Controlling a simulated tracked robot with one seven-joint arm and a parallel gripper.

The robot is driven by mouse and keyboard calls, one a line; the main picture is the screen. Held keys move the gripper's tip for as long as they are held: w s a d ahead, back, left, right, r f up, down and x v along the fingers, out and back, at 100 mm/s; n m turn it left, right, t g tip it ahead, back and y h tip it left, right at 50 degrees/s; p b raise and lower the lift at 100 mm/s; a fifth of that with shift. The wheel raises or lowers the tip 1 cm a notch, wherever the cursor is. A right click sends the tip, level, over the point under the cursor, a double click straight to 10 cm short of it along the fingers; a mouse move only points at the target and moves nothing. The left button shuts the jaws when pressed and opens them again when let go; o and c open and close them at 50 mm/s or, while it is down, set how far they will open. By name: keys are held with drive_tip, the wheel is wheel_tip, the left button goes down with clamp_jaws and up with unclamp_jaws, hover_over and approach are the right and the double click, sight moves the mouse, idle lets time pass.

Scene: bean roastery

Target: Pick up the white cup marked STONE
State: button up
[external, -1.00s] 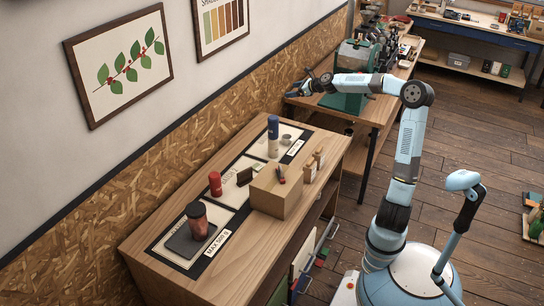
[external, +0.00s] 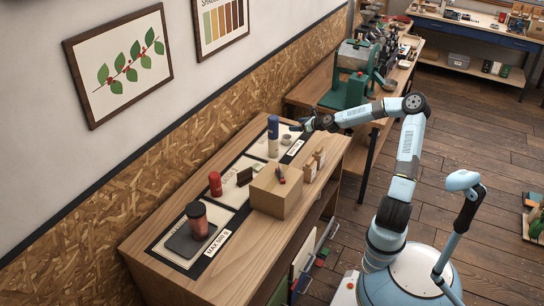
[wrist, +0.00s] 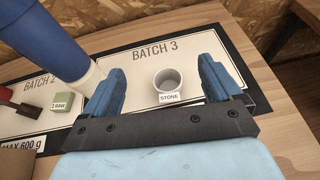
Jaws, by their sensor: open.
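The white cup marked STONE (wrist: 168,82) stands upright on the BATCH 3 panel of the mat in the wrist view, its label facing me. In the external view the small cup (external: 286,139) sits at the mat's far end, beside the blue and white bottle. My gripper (wrist: 162,85) is open, one blue finger to each side of the cup in the wrist picture, with nothing between the fingers that I can see touching. In the external view my gripper (external: 304,124) is just right of and above the cup.
A blue and white bottle (external: 273,135) stands close left of the cup. A small green block (wrist: 66,103) lies left in the wrist view.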

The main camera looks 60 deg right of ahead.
sight(291, 139)
wheel_tip(291, 139, down, 10)
drive_tip(key=shift+w+f, duration=0.1)
drive_tip(key=shift+w, duration=0.05)
drive_tip(key=shift+x, duration=3.6)
drive_tip(key=shift+d, duration=0.1)
drive_tip(key=shift+c, duration=0.4)
drive_tip(key=c, duration=1)
